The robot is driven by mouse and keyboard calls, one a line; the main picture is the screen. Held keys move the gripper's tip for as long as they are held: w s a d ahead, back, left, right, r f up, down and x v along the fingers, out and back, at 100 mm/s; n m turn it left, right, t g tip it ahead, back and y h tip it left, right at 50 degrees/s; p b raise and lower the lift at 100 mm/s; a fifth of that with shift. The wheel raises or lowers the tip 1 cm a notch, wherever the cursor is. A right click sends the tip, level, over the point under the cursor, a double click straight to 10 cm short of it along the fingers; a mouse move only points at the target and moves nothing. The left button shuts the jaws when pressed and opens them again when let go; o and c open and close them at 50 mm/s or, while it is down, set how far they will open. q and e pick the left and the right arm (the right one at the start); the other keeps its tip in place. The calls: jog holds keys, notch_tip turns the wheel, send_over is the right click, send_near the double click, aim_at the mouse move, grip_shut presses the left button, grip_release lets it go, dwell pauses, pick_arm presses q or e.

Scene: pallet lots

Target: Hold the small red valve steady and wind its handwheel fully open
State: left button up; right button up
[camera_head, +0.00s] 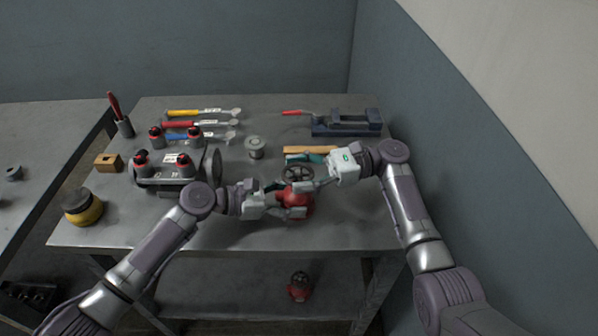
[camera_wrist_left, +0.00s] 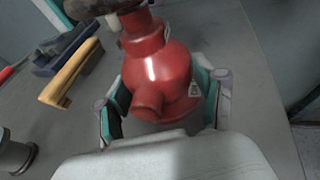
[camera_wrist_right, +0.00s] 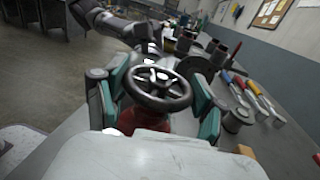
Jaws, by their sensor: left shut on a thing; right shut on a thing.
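The small red valve (camera_head: 299,210) stands at the front of the grey workbench, its dark handwheel (camera_head: 298,172) on top. My left gripper (camera_head: 284,201) is shut on the valve body; in the left wrist view the red body (camera_wrist_left: 160,65) sits between the teal-padded fingers. My right gripper (camera_head: 313,181) comes in from the right at wheel height. In the right wrist view the spoked handwheel (camera_wrist_right: 157,88) lies between its two fingers, which are shut on the rim. The lower valve body is partly hidden by the grippers.
A grey flanged part (camera_head: 255,148), several wrenches and a manifold with red-and-black caps (camera_head: 168,183) are to the left. Another red valve (camera_head: 301,287) is on the lower shelf. The bench's front right is clear.

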jog(key=shift+f, duration=0.1)
jog(key=o, duration=1.1)
jog(key=shift+o, duration=0.2)
jog(key=w+d, duration=0.2)
jog(key=d, duration=0.9)
jog(key=shift+w+d, duration=0.15)
jog(key=shift+d, duration=0.2)
pick_arm(q)
jog(key=o, duration=0.9)
jog(key=shift+o, duration=0.2)
jog(key=shift+a, duration=0.1)
